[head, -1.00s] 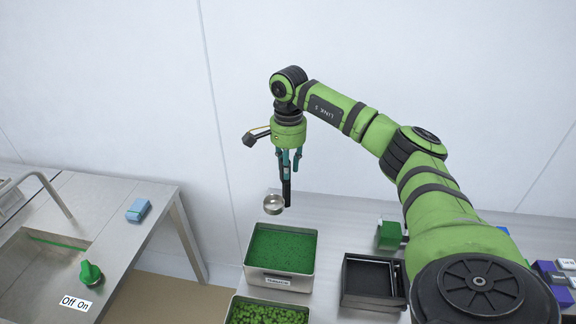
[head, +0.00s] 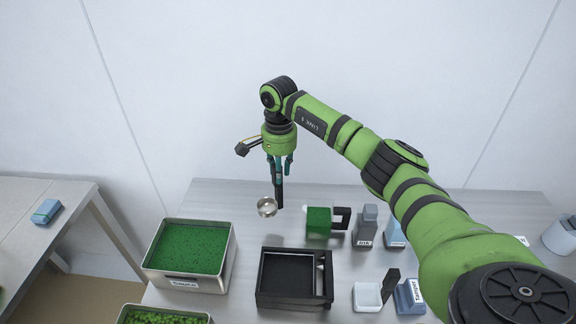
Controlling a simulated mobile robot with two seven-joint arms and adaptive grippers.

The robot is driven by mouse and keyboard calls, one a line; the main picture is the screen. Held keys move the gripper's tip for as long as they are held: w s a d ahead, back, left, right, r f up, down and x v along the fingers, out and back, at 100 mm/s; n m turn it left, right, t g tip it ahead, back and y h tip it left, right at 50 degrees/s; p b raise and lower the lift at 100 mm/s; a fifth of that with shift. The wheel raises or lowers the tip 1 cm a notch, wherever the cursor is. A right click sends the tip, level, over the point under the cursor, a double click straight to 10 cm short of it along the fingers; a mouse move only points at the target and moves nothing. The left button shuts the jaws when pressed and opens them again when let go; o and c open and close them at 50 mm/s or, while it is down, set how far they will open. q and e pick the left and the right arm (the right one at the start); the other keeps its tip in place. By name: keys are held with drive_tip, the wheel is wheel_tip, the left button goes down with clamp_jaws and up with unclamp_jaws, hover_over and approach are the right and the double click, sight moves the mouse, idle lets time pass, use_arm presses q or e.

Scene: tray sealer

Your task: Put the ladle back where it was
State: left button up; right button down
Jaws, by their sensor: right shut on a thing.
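The ladle has a round metal bowl (head: 267,207) and a dark upright handle (head: 279,193). My right gripper (head: 280,167) points down and is shut on the handle. The ladle hangs upright, its bowl at the lower left of the handle, near the back of the metal table (head: 225,197). I cannot tell how far the bowl is above the table. A metal container of green sauce (head: 231,262) stands to the left of the ladle and nearer to me. My left gripper is not in view.
A black tray frame (head: 262,298) lies in front of the ladle. A container of green pieces (head: 165,317) is at the bottom edge. A blue box (head: 46,211) sits on the left table.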

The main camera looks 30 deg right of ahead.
sight(279, 190)
drive_tip(key=f+b, duration=0.1)
drive_tip(key=f, duration=0.2)
drive_tip(key=shift+a+b, duration=0.35)
drive_tip(key=f+b, duration=0.2)
drive_tip(key=f, duration=0.1)
drive_tip(key=shift+d+f, duration=0.1)
drive_tip(key=shift+d, duration=0.1)
drive_tip(key=shift+w+f+b, duration=0.1)
drive_tip(key=shift+f+b, duration=0.25)
drive_tip(key=shift+b, duration=0.05)
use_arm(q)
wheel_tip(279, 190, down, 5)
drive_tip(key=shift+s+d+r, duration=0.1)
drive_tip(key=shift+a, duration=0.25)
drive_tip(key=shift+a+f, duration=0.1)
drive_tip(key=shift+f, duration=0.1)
use_arm(e)
drive_tip(key=shift+f, duration=0.15)
drive_tip(key=c, duration=0.9)
unclamp_jaws()
drive_tip(key=c, duration=0.3)
